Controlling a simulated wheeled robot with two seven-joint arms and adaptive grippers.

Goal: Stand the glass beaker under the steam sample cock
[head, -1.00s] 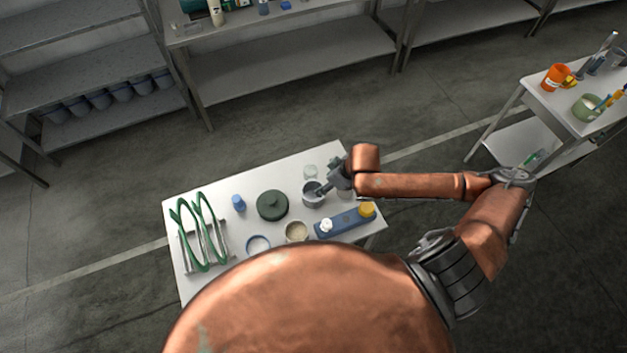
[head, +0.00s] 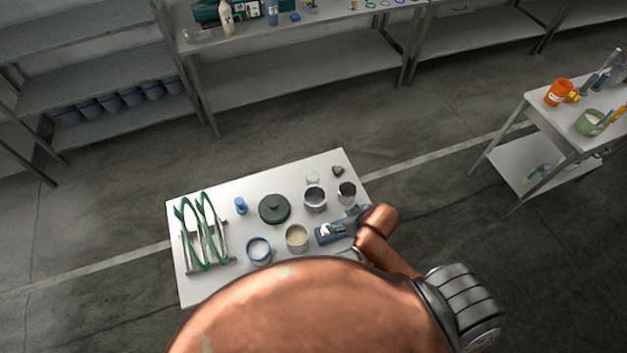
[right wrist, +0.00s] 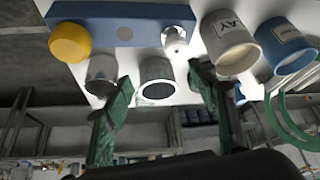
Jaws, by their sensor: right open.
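A clear glass vessel (head: 313,178), which looks like the glass beaker, stands upright near the far edge of the small white table (head: 225,188). A greyish, see-through cup (head: 347,188) stands to its right; I cannot tell for sure which one is the beaker. A grey metal pot (head: 315,204) stands close by. My right gripper (right wrist: 161,80) is open and empty; in the right wrist view the metal pot (right wrist: 157,72) shows between its green fingertips, beyond them.
The table also holds a blue block (right wrist: 120,26) with yellow and white knobs, a cream jar (head: 297,237), a blue-rimmed jar (head: 258,250), a dark lid (head: 274,208) and a green-hoop rack (head: 204,232). A cart (head: 535,90) stands right; shelves line the wall.

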